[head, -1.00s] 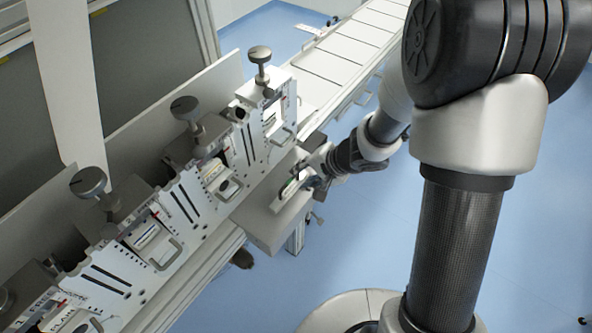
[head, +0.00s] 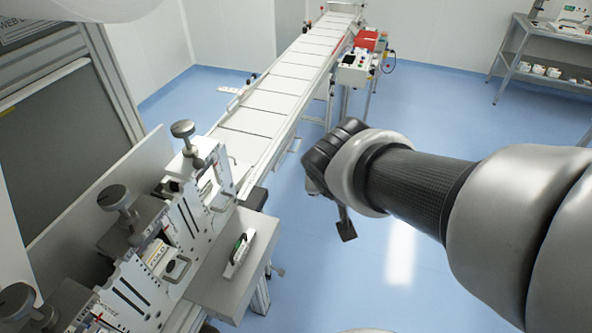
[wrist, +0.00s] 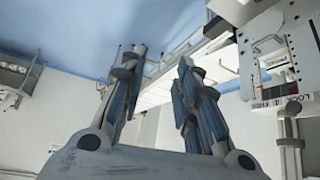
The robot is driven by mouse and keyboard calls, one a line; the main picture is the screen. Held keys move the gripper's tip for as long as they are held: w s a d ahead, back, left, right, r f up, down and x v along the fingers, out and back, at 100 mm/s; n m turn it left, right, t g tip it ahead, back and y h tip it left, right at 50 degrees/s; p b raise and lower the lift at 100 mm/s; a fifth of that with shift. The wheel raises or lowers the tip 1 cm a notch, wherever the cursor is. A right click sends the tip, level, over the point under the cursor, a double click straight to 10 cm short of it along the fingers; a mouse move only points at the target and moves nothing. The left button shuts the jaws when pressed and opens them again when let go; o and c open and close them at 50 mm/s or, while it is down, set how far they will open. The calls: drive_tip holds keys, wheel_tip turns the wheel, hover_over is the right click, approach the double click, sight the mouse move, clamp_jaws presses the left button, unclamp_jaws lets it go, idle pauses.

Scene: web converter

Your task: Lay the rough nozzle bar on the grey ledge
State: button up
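A light bar with dark and green marks, which looks like the nozzle bar (head: 238,254), lies on the grey ledge (head: 212,287) beside the white machine plates in the head view. It rests clear of the ledge's edges. My gripper (head: 346,228) is off to the right of the ledge, above the floor, with a wide gap to the bar. My own wrist hides most of it there. In the wrist view my gripper (wrist: 160,58) has its two blue-grey fingers apart with nothing between them. The bar cannot be made out in the wrist view.
White machine plates with knobs (head: 183,129) and handles line the ledge's left side. A long conveyor (head: 287,85) runs to the back. A control box (head: 357,68) stands beside it. A shelf rack (head: 540,62) is at the back right. Blue floor lies open on the right.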

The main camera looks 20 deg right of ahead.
drive_tip(key=s+a+r+n+g+y, duration=0.1)
drive_tip(key=s+a+n, duration=0.1)
drive_tip(key=s, duration=0.5)
drive_tip(key=s+a+n+g+y, duration=0.1)
drive_tip(key=s+a+n, duration=0.1)
drive_tip(key=s+a, duration=0.2)
drive_tip(key=s, duration=0.3)
drive_tip(key=shift+s+r+y, duration=0.3)
drive_tip(key=shift+r+y, duration=0.1)
wheel_tip(320, 180, down, 7)
drive_tip(key=b, duration=0.6)
drive_tip(key=shift+r+b, duration=0.2)
drive_tip(key=shift+b, duration=0.1)
drive_tip(key=shift+a, duration=0.15)
